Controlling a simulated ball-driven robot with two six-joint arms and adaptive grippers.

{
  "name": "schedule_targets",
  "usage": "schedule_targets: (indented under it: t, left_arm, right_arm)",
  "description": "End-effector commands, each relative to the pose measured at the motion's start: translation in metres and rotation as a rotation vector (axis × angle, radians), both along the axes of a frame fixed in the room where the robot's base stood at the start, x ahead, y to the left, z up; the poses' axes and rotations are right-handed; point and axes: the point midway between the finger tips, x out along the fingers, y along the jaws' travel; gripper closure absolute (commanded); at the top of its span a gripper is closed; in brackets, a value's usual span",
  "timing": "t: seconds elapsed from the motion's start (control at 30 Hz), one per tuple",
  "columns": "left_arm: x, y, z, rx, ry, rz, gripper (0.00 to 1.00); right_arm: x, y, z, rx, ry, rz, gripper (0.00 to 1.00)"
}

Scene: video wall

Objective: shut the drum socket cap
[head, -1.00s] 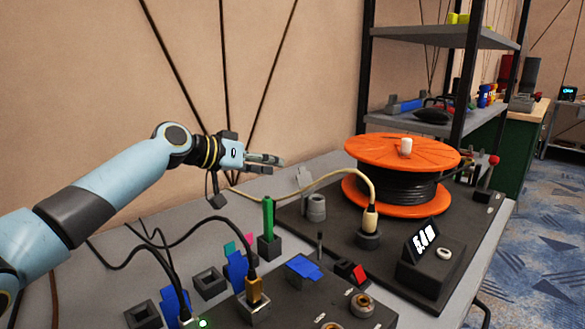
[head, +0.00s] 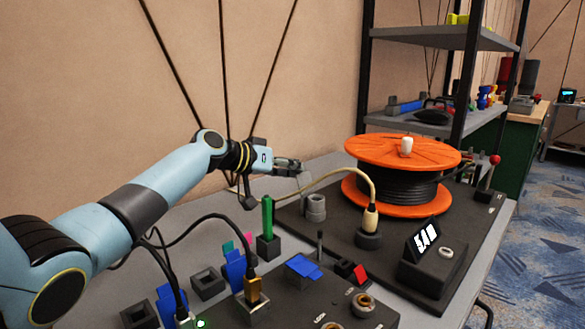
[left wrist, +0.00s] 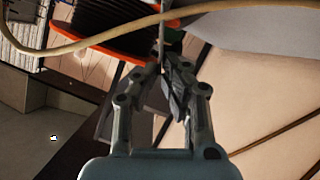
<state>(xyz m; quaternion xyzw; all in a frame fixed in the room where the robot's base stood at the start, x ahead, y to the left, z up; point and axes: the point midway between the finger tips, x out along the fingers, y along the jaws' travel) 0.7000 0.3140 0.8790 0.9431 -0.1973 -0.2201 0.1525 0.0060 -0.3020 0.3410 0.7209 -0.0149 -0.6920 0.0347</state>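The drum socket (head: 316,208) is a grey upright cylinder on the dark board, left of the orange drum. Its grey cap (head: 304,181) stands raised at the back of the socket, partly hidden by my gripper. My left gripper (head: 299,166) is at the cap's upper part, with its fingers close together. In the left wrist view the fingertips (left wrist: 162,66) nearly meet, and a thin pale edge, perhaps the cap, shows just beyond them. I cannot tell whether they touch it. My right gripper is out of view.
The orange cable drum (head: 402,152) stands to the right. A cream cable (head: 335,176) arches from behind my gripper to a plug (head: 370,218) in front of the drum. A green post (head: 268,215) stands below my gripper. A shelf rack (head: 445,80) is behind.

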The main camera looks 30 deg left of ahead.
Motion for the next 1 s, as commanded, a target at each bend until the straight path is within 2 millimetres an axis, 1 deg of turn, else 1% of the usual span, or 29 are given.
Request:
schedule_targets:
  t: [0.27,0.47,0.67,1.0]
  left_arm:
    - [0.0,0.0,0.0,0.002,-0.001,0.0,1.0]
    - [-0.002,-0.003,0.001,0.042,-0.014,-0.001,1.0]
    - [-0.004,-0.012,0.005,0.149,-0.052,-0.001,1.0]
    - [-0.01,-0.029,0.006,0.386,-0.134,-0.002,1.0]
  right_arm:
    - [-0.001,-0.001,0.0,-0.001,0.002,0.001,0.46]
    - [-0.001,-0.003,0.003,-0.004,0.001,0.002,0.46]
    - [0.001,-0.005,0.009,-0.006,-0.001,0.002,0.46]
    - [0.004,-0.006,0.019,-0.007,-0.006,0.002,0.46]
